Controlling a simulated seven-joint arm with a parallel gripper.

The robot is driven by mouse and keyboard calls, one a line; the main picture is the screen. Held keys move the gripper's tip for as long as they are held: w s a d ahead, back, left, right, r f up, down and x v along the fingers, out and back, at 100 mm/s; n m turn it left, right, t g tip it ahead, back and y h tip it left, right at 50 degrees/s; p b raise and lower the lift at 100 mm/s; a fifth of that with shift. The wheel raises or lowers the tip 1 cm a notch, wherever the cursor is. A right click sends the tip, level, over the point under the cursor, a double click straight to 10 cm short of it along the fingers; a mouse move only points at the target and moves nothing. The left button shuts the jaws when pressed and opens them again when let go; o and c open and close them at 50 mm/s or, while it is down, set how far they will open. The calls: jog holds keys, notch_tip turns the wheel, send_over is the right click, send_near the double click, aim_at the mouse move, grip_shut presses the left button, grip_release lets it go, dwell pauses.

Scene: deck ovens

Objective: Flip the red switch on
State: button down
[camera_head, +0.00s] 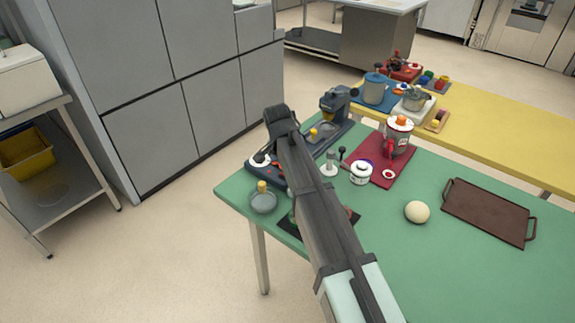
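I cannot make out the red switch for certain. A low dark blue device (258,172) with a white round top sits at the left edge of the green table (460,270). A small red patch (281,172) shows on its right part, partly hidden by my arm. My arm rises from the bottom across the table's left part. Its dark far end, with my gripper (278,116), appears in front of the grey cabinets, left of the dark blue machine (333,108). The fingers are not clear, and I see nothing held.
A red mat (396,171) carries a red-and-white pot (397,137). A pale ball (417,212) and a brown tray (488,210) lie to the right. A grey dish (264,203) is near the left edge. A yellow table (485,120) stands behind. The green table's front right is clear.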

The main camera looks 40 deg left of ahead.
jog(key=shift+w+d+f, duration=0.1)
jog(key=shift+d+f, duration=0.05)
jog(key=shift+f, duration=0.35)
jog(key=shift+s+f, duration=0.1)
jog(key=shift+s, duration=0.95)
jog(key=w+v, duration=0.1)
jog(key=v, duration=1.3)
jog(key=shift+r, duration=0.55)
jog(key=shift+w, duration=0.1)
jog(key=shift+s+f+t, duration=0.1)
jog(key=shift+s+t, duration=0.7)
jog(key=shift+s, duration=0.1)
